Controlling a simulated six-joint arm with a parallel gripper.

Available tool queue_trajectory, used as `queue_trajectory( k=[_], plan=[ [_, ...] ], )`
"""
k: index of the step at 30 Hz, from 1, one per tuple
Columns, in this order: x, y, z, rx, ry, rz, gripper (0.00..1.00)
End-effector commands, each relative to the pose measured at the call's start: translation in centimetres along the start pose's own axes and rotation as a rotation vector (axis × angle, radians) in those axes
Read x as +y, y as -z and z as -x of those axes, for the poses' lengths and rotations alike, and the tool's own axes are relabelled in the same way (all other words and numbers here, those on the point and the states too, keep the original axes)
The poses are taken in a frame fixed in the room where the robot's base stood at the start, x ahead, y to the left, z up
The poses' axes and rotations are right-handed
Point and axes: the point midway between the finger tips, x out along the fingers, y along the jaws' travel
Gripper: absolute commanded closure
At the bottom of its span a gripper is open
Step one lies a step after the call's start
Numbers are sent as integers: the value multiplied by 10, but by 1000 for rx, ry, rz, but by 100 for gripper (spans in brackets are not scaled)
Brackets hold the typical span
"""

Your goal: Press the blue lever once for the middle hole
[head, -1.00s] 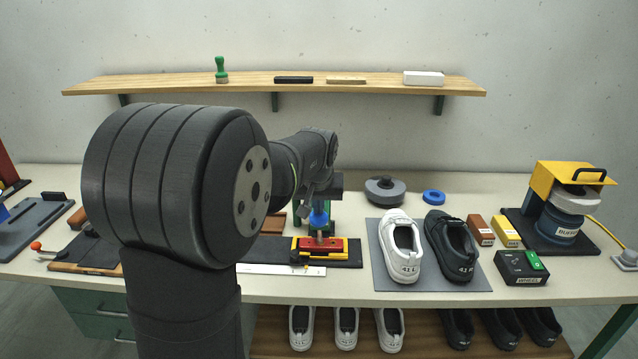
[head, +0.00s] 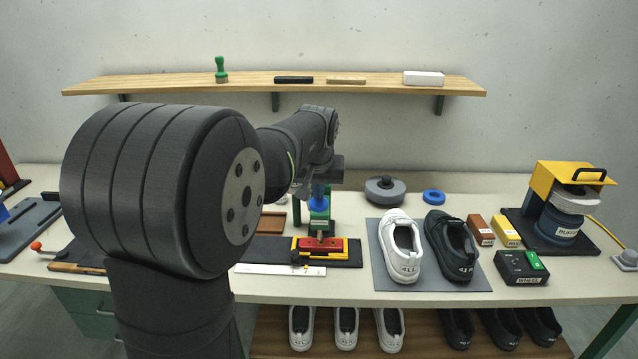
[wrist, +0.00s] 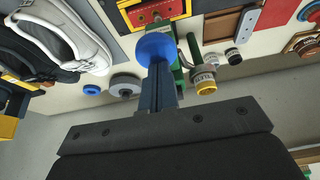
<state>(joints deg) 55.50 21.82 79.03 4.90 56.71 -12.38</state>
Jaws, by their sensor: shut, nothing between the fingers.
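The blue lever knob (head: 319,203) sits above the green press (head: 318,225) in the head view. A red piece (head: 313,243) lies in the yellow-and-black holder at the foot of the press. My gripper (head: 322,186) is shut and empty, right at the back or top of the knob. In the wrist view the round blue knob (wrist: 157,45) lies at the tips of my shut gripper (wrist: 158,68). I cannot tell whether they touch. The red piece also shows in the wrist view (wrist: 152,11).
A white and a black shoe stand on a grey mat (head: 386,280) to the right. A grey round weight (head: 385,189) and a blue ring (head: 433,196) lie behind. A ruler (head: 268,269) lies in front.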

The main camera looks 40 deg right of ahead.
Motion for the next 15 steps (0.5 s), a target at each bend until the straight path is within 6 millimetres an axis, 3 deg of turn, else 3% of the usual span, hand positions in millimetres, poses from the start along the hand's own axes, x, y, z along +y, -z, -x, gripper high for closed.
queue_trajectory(
  k=[15],
  plan=[
    [0,17,39,2,0,1,100]
  ],
)
